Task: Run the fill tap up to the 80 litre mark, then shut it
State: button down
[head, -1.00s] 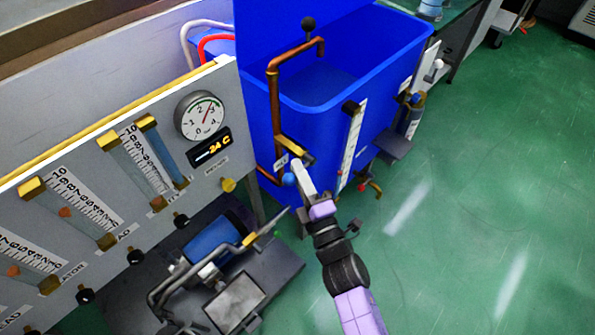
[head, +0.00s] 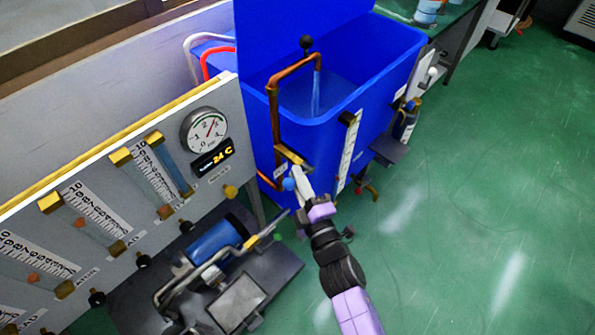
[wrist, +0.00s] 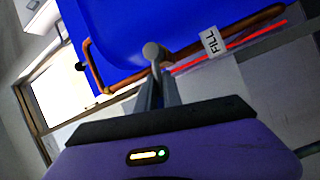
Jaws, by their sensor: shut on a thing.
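The blue tank (head: 345,115) stands at the upper middle of the head view, with a copper fill pipe (head: 274,115) rising and bending over its rim. A thin pale stream of water (head: 316,92) falls from the spout into the tank. The level gauge (head: 348,150) is a white scale strip on the tank's front; its reading is too small to tell. My gripper (head: 297,176) is at the fill tap low on the pipe. In the wrist view its fingers are shut on the tap handle's rounded end (wrist: 152,50), beside the FILL label (wrist: 213,42).
A panel with flow tubes and a round dial (head: 205,130) stands at the left. A pump on a dark base (head: 225,260) lies below it. A drain tap (head: 370,190) is low on the tank's front. The green floor at the right is clear.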

jog(key=shift+s+a+r+m+p, duration=0.2)
jog(key=shift+a+r+m+p, duration=0.2)
jog(key=shift+p, duration=0.2)
jog(key=c, duration=1.5)
grip_release()
jog(key=shift+f, duration=0.1)
jog(key=shift+d, duration=0.15)
jog(key=p+v, duration=0.1)
jog(key=v, duration=0.6)
jog(key=shift+s+d, duration=0.2)
jog(key=shift+s, duration=0.1)
